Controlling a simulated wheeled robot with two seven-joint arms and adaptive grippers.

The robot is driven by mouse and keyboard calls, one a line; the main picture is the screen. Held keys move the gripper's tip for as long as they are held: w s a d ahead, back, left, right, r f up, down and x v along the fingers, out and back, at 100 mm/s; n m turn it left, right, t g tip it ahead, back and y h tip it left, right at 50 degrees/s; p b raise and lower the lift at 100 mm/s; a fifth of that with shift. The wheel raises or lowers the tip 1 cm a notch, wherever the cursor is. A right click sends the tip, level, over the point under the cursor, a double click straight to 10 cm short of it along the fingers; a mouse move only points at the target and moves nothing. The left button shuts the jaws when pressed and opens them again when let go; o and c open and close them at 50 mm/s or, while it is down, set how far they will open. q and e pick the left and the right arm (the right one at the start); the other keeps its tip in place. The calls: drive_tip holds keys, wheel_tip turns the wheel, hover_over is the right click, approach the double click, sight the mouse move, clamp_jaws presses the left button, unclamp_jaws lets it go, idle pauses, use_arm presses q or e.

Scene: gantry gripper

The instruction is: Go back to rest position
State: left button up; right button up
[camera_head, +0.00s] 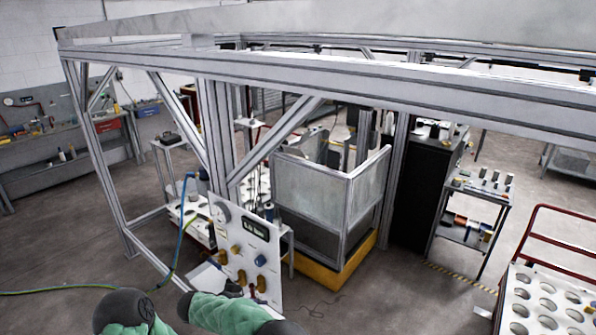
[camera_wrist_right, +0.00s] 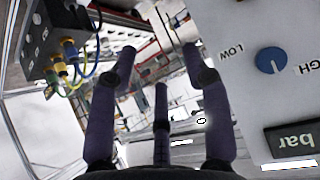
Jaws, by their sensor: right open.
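My right gripper (camera_head: 233,289) shows small and dark low in the head view, in front of the white control panel (camera_head: 243,262). The right wrist view shows its three dark fingers (camera_wrist_right: 160,65) spread apart with nothing between them. In that view the panel (camera_wrist_right: 255,110) is close on the right, with a blue knob (camera_wrist_right: 270,60) marked LOW and HIGH and a "bar" display (camera_wrist_right: 291,140). I cannot tell whether the fingers touch it. My left gripper is out of view; only a green and black piece of my arm shows at the bottom.
A metal gantry frame (camera_head: 300,68) spans above and ahead. A grey-walled enclosure on a yellow base (camera_head: 320,275) stands behind the panel. A blue hose (camera_head: 180,230) hangs at left. A red-railed cart (camera_head: 570,255) stands at right. Open floor lies at left (camera_head: 60,240).

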drive_tip(key=w+d+f+n+t, duration=0.1)
drive_tip(key=w+d+f, duration=0.15)
drive_tip(key=d, duration=0.35)
drive_tip(key=w+d+f+n+t, duration=0.1)
drive_tip(key=w+d+f, duration=0.1)
drive_tip(key=d+f, duration=0.3)
drive_tip(key=s+d+f+n+y, duration=0.2)
drive_tip(key=s+d+f+y, duration=0.15)
drive_tip(key=d+f, duration=0.45)
drive_tip(key=s+d+f+n+g+y, duration=0.1)
drive_tip(key=s+d+f+g+y, duration=0.15)
drive_tip(key=s, duration=0.65)
drive_tip(key=s+d+f+n+g+y, duration=0.1)
drive_tip(key=s+d+f+g+y, duration=0.15)
drive_tip(key=s, duration=0.55)
drive_tip(key=s+n+g+y, duration=0.1)
drive_tip(key=s+g+y, duration=0.2)
drive_tip(key=s, duration=1.5)
use_arm(q)
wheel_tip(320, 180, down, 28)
drive_tip(key=b, duration=2.8)
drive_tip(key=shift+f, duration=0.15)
use_arm(e)
wheel_tip(320, 180, down, 28)
drive_tip(key=shift+w, duration=0.2)
